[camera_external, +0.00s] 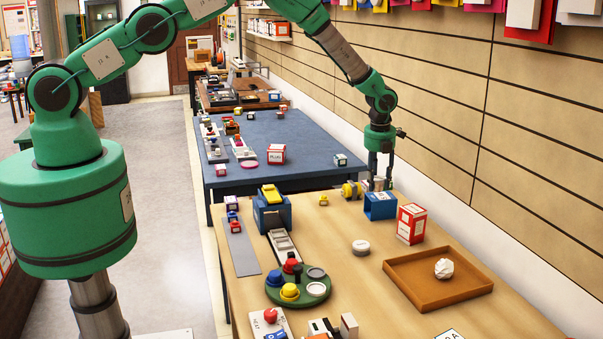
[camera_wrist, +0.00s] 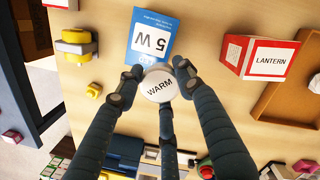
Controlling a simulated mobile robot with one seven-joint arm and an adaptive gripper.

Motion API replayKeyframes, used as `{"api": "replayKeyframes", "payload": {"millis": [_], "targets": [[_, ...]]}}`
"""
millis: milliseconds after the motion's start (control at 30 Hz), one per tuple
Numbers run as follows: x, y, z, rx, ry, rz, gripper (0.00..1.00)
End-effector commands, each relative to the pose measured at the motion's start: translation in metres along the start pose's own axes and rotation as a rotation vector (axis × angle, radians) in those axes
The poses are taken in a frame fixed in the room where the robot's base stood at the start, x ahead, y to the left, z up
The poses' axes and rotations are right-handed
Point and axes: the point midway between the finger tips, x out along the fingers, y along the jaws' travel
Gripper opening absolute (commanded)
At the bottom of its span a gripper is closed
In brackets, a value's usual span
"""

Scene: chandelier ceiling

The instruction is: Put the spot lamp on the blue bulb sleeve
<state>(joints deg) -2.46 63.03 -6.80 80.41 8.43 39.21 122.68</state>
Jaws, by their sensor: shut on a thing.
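The blue bulb sleeve (camera_external: 380,206) stands on the wooden table below my gripper; its face marked "5 W" (camera_wrist: 152,36) shows in the wrist view. My gripper (camera_external: 379,184) is shut on a round white lamp with a face marked "WARM" (camera_wrist: 159,86), taken as the spot lamp. In the wrist view the lamp overlaps the lower edge of the sleeve's printed face. In the external view it is small and partly hidden by the fingers. I cannot tell whether lamp and sleeve touch.
A red and white LANTERN box (camera_external: 411,223) stands near the sleeve, with a brown tray (camera_external: 413,285) holding crumpled paper beyond it. A yellow spool-like thing (camera_external: 350,190) is just left of my gripper. A white disc (camera_external: 360,246) lies on the table. The wall is at right.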

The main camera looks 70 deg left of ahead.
Motion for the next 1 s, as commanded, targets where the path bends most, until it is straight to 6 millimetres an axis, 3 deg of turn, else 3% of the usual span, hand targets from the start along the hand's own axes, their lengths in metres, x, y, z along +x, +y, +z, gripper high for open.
{"api": "replayKeyframes", "payload": {"millis": [467, 1000], "targets": [[0.002, -0.002, 0.002, 0.0, 0.001, 0.001, 0.1], [0.035, -0.002, -0.003, -0.001, 0.001, 0.0, 0.1]]}}
